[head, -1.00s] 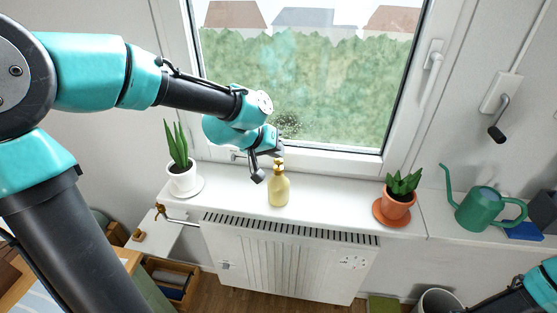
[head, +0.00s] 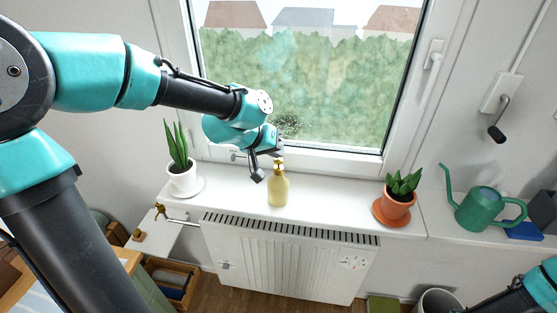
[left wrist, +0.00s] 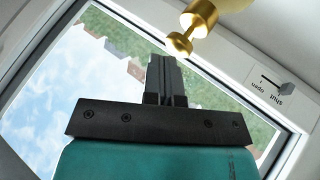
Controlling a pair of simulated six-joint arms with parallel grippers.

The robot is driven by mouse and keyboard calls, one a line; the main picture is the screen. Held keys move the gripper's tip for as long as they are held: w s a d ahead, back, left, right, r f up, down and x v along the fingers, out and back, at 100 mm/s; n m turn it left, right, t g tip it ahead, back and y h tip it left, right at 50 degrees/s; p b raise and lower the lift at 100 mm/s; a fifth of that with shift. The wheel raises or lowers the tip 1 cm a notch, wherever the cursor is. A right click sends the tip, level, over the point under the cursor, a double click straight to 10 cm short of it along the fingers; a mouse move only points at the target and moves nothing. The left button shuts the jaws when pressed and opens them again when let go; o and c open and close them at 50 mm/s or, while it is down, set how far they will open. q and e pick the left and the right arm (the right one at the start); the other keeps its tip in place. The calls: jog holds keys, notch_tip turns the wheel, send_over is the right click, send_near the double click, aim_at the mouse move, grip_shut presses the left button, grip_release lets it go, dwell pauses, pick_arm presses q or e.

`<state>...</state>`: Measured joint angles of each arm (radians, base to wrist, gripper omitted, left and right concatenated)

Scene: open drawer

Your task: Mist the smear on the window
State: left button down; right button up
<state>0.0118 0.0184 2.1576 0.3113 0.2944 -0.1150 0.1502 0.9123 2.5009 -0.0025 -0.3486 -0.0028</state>
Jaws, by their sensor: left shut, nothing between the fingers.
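A yellow spray bottle (head: 278,190) with a gold top stands upright on the white windowsill. My left gripper (head: 268,163) is shut and empty, right at the bottle's top; whether it touches is unclear. In the left wrist view the shut fingers (left wrist: 165,78) are beside the gold nozzle (left wrist: 190,25), and the bottle's yellow body is cut off at the top edge. The window (head: 330,90) is closed. A dark speckled smear (head: 291,124) shows low on the pane, just behind my gripper and partly hidden by it. My right gripper is out of view.
A white-potted plant (head: 182,180) stands left of the bottle, a terracotta-potted plant (head: 394,205) to the right. A green watering can (head: 484,210) is farther right. A radiator (head: 290,255) is below the sill. A shut/open slider (left wrist: 285,88) shows on the frame.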

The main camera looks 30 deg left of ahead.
pick_arm(q)
jog(key=shift+r, duration=0.55)
jog(key=shift+r, duration=2.85)
